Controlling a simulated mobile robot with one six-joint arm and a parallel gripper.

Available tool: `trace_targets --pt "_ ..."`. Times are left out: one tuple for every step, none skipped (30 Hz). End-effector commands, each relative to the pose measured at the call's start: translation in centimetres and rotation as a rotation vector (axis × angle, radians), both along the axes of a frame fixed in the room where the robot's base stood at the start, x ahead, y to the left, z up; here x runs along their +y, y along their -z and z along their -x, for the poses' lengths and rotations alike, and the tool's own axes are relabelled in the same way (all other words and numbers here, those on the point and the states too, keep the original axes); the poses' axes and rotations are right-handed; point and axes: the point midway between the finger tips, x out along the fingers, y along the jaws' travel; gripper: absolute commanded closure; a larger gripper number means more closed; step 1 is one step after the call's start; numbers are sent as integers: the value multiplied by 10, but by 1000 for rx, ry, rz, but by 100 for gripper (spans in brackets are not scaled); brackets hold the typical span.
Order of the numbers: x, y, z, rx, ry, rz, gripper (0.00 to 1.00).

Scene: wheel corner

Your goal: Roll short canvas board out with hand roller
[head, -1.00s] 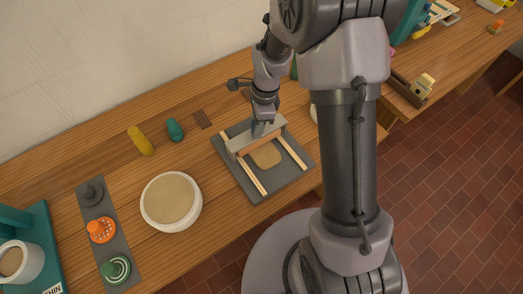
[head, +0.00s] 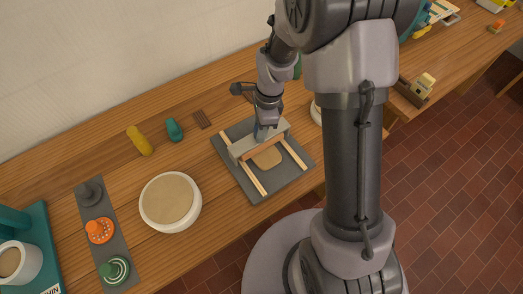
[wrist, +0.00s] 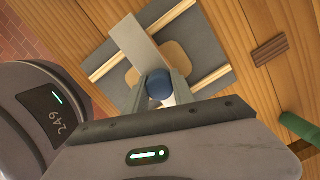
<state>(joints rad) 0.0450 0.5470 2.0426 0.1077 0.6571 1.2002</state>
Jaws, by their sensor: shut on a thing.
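The short canvas board (head: 276,182) is a dark grey sheet on the bench, with a pale wooden strip along each side. A flat tan clay slab (head: 267,159) lies on it between the strips. The hand roller (head: 240,150), a grey frame with a wooden roller below, spans both strips over the far part of the slab. My gripper (head: 265,134) is shut on the roller's handle from above. In the wrist view, the fingers close around a blue round knob (wrist: 159,85), and slab shows on both sides of the grey frame. The slab under the roller is hidden.
A round white disc with a tan top (head: 170,200) stands left of the board. A grey strip with several tools (head: 103,255) lies farther left. Yellow (head: 139,141) and teal (head: 174,129) pieces and a brown ribbed block (head: 202,119) lie behind. Bare bench lies between.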

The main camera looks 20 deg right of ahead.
Motion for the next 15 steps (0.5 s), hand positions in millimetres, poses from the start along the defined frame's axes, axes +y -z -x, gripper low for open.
trace_targets --pt "0 0 1 2 0 0 100" --pt "0 0 1 2 0 0 100" --pt "0 0 1 2 0 0 100" --pt "0 1 1 2 0 0 100" --pt "0 1 1 2 0 0 100" --pt "0 1 1 2 0 0 100" --pt "0 1 2 2 0 0 100" --pt "0 1 3 2 0 0 100" --pt "-1 1 4 3 0 0 100" --pt "-1 1 6 3 1 0 100" --pt "-2 2 8 4 -1 0 100" --pt "-2 2 10 4 -1 0 100" --pt "-3 2 11 3 0 0 100" --pt "-4 2 13 3 0 0 100" --pt "-4 2 16 4 -1 0 100"
